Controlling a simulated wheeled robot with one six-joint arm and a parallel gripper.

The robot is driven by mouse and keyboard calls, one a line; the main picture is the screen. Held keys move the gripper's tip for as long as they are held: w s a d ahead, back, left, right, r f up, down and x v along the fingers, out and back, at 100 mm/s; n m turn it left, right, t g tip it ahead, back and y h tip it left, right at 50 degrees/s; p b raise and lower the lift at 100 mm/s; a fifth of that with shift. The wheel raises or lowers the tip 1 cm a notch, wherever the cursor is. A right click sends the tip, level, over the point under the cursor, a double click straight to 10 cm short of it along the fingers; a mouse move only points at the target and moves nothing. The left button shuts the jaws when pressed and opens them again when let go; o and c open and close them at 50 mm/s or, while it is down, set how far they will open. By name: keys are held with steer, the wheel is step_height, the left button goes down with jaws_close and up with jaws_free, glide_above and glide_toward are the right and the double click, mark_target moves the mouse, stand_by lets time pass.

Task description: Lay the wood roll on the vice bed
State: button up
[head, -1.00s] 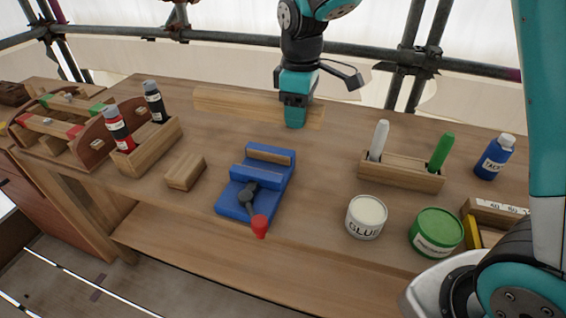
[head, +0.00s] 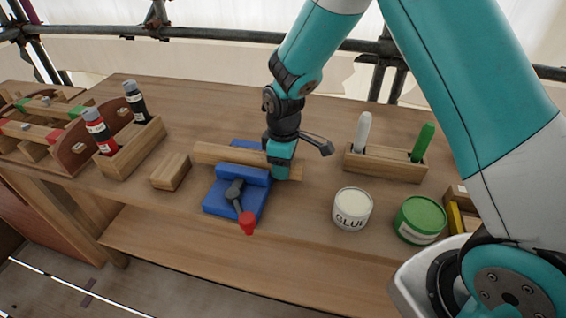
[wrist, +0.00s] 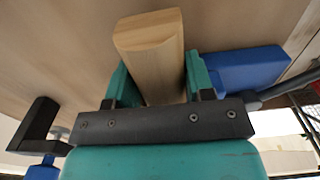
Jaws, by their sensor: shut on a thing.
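The wood roll (head: 228,153) is a long pale wooden bar. My gripper (head: 280,172) is shut on it near its right end in the head view. In the wrist view the wood roll (wrist: 152,50) sits between the two teal fingers of my gripper (wrist: 150,88). The blue vice (head: 221,198), with a dark handle and red knob, stands on the bench. The bar lies across the vice's far part, behind its raised blue jaw. I cannot tell whether it touches the bed, which is partly hidden. The vice also shows beside the fingers in the wrist view (wrist: 240,70).
A wooden block (head: 170,172) lies left of the vice. A bottle rack (head: 132,150) stands further left. A marker holder (head: 385,164), a glue tub (head: 352,209) and a green tub (head: 420,220) stand to the right. The back left of the bench (head: 200,110) is clear.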

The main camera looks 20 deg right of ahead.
steer(key=o, duration=1.2)
steer(key=shift+f, duration=0.1)
steer(key=shift+c, duration=0.2)
step_height(320, 180, up, 12)
steer(key=shift+f+b, duration=0.15)
steer(key=shift+b, duration=0.25)
steer(key=s+a+r+m+y, duration=0.1)
steer(key=s+r, duration=0.2)
steer(key=s, duration=0.5)
steer(key=s+a+r+m+y, duration=0.1)
steer(key=s+a+r, duration=0.1)
steer(key=s, duration=0.6)
steer(key=s+a+r+m+y, duration=0.1)
steer(key=s+r+y, duration=0.1)
steer(key=s+r, duration=0.3)
steer(key=s, duration=0.3)
steer(key=shift+s+a+m, duration=0.35)
steer(key=shift+a+m, duration=0.05)
